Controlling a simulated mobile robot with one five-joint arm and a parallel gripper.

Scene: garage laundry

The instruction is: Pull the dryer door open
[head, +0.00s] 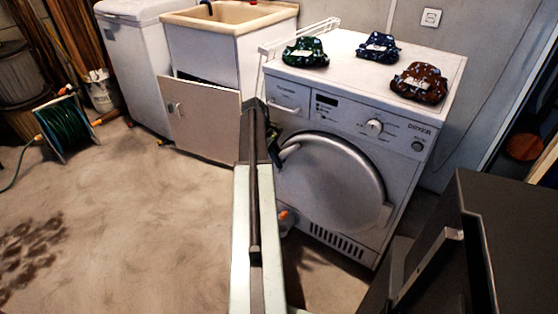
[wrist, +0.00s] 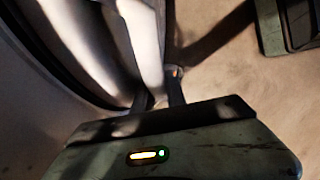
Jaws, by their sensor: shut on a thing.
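The dryer (head: 400,155) is white, with a control panel and the word DRYER at its top right. Its round grey door (head: 335,185) fills the middle of the front. In the head view, my gripper (head: 277,146) is at the door's upper left edge, by the pale door handle (head: 290,152), partly hidden by my arm. In the wrist view, my gripper (wrist: 160,97) is shut on the pale, blurred handle (wrist: 143,45). A dark curved band shows beside the handle there. I cannot tell whether the door stands slightly ajar.
Green (head: 305,51), blue (head: 378,47) and brown (head: 419,83) patterned cloth bundles lie on the dryer. A sink cabinet (head: 201,113) with its front panel angled outward stands to the left. A green hose reel (head: 63,125) is farther left.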

